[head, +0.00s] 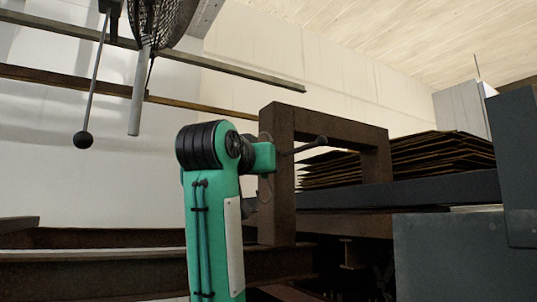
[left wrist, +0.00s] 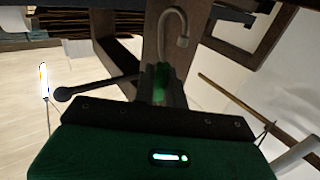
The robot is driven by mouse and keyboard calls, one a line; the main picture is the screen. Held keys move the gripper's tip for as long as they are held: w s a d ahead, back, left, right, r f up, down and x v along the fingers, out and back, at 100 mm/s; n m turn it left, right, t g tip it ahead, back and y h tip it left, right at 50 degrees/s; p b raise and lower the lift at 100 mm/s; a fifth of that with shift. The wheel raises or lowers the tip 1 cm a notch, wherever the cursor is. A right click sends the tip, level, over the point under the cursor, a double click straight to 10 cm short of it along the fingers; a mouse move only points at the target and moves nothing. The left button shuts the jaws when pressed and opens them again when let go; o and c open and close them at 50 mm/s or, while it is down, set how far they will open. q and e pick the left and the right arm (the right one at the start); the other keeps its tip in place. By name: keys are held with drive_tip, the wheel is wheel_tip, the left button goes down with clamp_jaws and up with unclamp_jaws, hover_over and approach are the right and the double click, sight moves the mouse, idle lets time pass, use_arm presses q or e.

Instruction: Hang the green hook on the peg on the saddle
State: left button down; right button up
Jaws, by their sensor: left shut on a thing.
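My left gripper (left wrist: 163,92) is shut on the green hook (left wrist: 161,82) in the left wrist view. The hook's grey bent end (left wrist: 175,16) reaches up past the fingers and curls over to the right. A peg (left wrist: 97,87) with a ball end sticks out to the left in that view; the hook is apart from it in the picture. In the head view the peg (head: 306,147) points right in front of a brown upright frame (head: 278,200), which seems to be the saddle. My left arm covers most of the gripper there. My right gripper is not in view.
Stacked brown sheets (head: 440,152) lie behind the frame on a dark rail (head: 400,191). A grey block (head: 450,255) stands at the lower right. A ball-ended rod (head: 90,95) and long bars (head: 225,68) cross the upper left.

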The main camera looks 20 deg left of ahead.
use_arm(q)
drive_tip(key=w+d+p, duration=0.1)
drive_tip(key=w+d, duration=0.1)
drive_tip(key=w, duration=0.1)
drive_tip(key=w+d+p, duration=0.1)
drive_tip(key=shift+w+d+r+p, duration=0.2)
drive_tip(key=shift+w+r+p, duration=0.05)
drive_tip(key=shift+w+p, duration=0.05)
drive_tip(key=shift+w+d, duration=0.15)
drive_tip(key=shift+d, duration=0.05)
drive_tip(key=shift+w+d+f, duration=0.1)
drive_tip(key=shift+d+f, duration=0.2)
drive_tip(key=shift+f, duration=0.2)
drive_tip(key=shift+w+d+f+b, duration=0.2)
drive_tip(key=shift+w+f+b, duration=0.25)
drive_tip(key=shift+f+b, duration=0.15)
drive_tip(key=shift+s+r, duration=0.1)
drive_tip(key=shift+s, duration=0.05)
drive_tip(key=shift+f, duration=0.3)
